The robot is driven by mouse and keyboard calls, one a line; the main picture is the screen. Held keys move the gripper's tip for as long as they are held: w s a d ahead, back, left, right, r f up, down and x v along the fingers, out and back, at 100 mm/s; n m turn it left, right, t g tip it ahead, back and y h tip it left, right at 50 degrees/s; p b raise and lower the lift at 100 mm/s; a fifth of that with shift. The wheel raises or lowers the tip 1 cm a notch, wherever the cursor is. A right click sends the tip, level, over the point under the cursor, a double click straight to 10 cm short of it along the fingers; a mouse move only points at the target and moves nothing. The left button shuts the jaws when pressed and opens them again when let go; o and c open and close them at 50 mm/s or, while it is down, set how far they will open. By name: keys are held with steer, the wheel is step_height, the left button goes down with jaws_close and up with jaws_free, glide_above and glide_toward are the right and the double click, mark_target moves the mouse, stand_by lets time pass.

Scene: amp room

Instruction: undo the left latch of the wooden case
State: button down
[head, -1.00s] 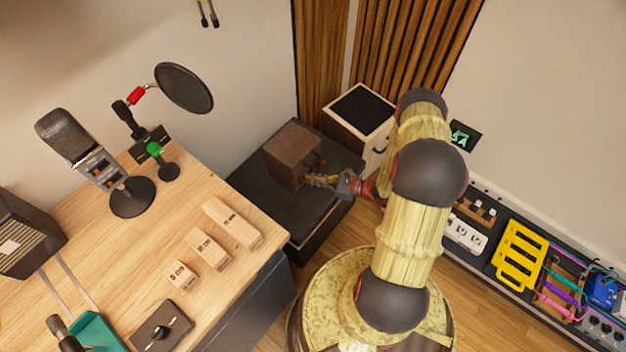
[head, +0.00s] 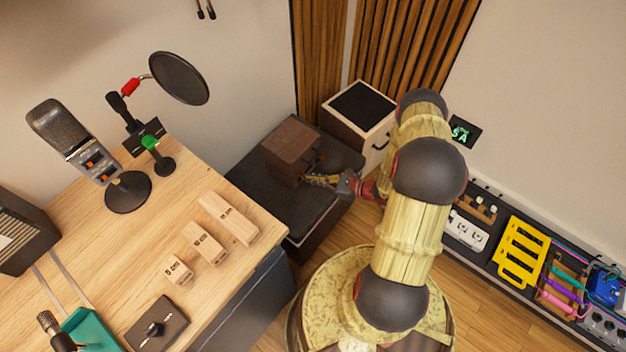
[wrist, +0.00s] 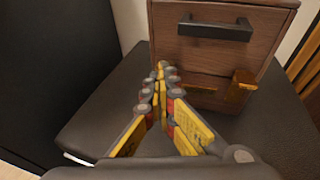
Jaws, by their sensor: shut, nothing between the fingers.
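The wooden case (head: 290,146), dark brown, sits on a black padded box in the head view. Its front fills the upper right of the wrist view (wrist: 185,50), with a dark handle (wrist: 215,28) above a seam that looks closed. A brass latch (wrist: 241,86) shows at the right of the front. My gripper (wrist: 161,72) is shut and empty, its tips at the lower left of the front; I cannot tell whether they touch it. The left latch is not clearly seen; my fingers cover that area. In the head view my gripper (head: 312,180) is beside the case's front.
The black padded box (head: 250,178) has bare room around the case. A white-edged wooden cabinet (head: 358,106) stands close behind to the right. A desk (head: 95,245) with microphones and wooden blocks is at left. A rack with a yellow holder (head: 521,250) is at right.

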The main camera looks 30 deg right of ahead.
steer(key=shift+s+f, duration=0.1)
steer(key=shift+f, duration=0.65)
steer(key=shift+s+d+f+b, duration=0.35)
steer(key=shift+s+f+b, duration=0.3)
steer(key=shift+s+f, duration=0.1)
steer(key=shift+d+f, duration=0.15)
steer(key=shift+f, duration=0.05)
steer(key=shift+s+d+f+b, duration=0.2)
steer(key=shift+b, duration=0.1)
steer(key=shift+r, duration=0.1)
steer(key=shift+s+d+r+p, duration=0.15)
steer(key=shift+s+r+p, duration=0.1)
steer(key=shift+s+p, duration=0.2)
steer(key=s+d+r+p, duration=0.2)
steer(key=s, duration=0.4)
steer(key=shift+r, duration=0.15)
